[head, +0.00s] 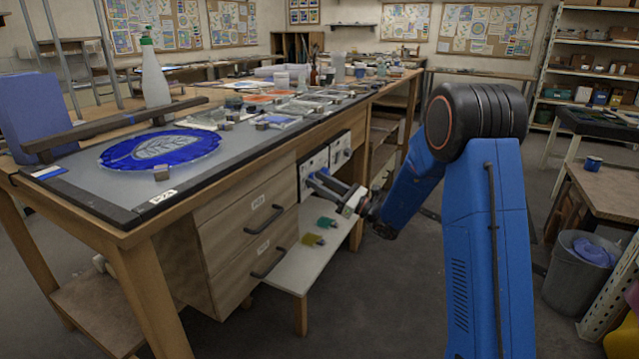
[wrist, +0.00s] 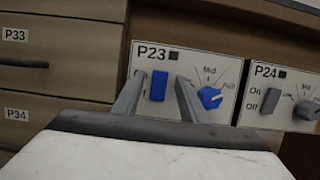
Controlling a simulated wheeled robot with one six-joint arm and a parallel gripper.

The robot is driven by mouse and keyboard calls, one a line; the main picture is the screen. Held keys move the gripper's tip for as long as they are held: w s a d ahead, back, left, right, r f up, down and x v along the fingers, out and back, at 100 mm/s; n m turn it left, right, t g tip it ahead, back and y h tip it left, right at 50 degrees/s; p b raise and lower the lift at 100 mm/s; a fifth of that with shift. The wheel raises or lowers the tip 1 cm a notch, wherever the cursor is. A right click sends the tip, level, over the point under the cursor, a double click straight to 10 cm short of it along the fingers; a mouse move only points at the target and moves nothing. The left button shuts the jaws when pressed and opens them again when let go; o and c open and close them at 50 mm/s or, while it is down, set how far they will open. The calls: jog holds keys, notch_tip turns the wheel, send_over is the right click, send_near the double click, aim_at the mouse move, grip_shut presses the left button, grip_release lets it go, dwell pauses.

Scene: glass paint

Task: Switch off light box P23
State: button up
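The P23 panel (wrist: 190,62) fills the middle of the wrist view, with a blue rocker switch (wrist: 159,86) on its left and a blue knob (wrist: 210,97) on its right. A small dark square sits beside the P23 label. My gripper (wrist: 159,78) is open and empty, with one finger on each side of the rocker. I cannot tell whether the fingers touch the panel. In the head view my gripper (head: 313,178) reaches the panels under the bench edge; the switch is too small to read there.
The P24 panel (wrist: 285,82), with a grey switch and knob, is close on the right. Drawers P33 (wrist: 60,30) and P34 (wrist: 55,115) are on the left. A low white shelf (head: 300,255) lies below my gripper. A blue glass disc (head: 160,149) lies on the bench top.

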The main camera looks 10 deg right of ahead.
jog(key=v, duration=1.7)
jog(key=shift+s+d+f, duration=0.1)
jog(key=shift+d, duration=0.1)
jog(key=s+a+r+n+g+h, duration=0.1)
jog(key=s+a+r+n+g, duration=0.1)
jog(key=s+a+n+g, duration=0.55)
jog(key=s+a+r+n+g+h, duration=0.1)
jog(key=s+a+r+n+g, duration=0.3)
jog(key=s, duration=0.7)
jog(key=s+f+n+g+h, duration=0.25)
jog(key=s+n+h, duration=0.35)
jog(key=s, duration=0.7)
jog(key=s+d+n+t+h, duration=0.6)
jog(key=s+d+h, duration=0.3)
jog(key=d, duration=0.4)
jog(key=shift+s+d+n+h, duration=0.3)
jog(key=shift+d+n+h, duration=0.1)
jog(key=shift+n, duration=0.35)
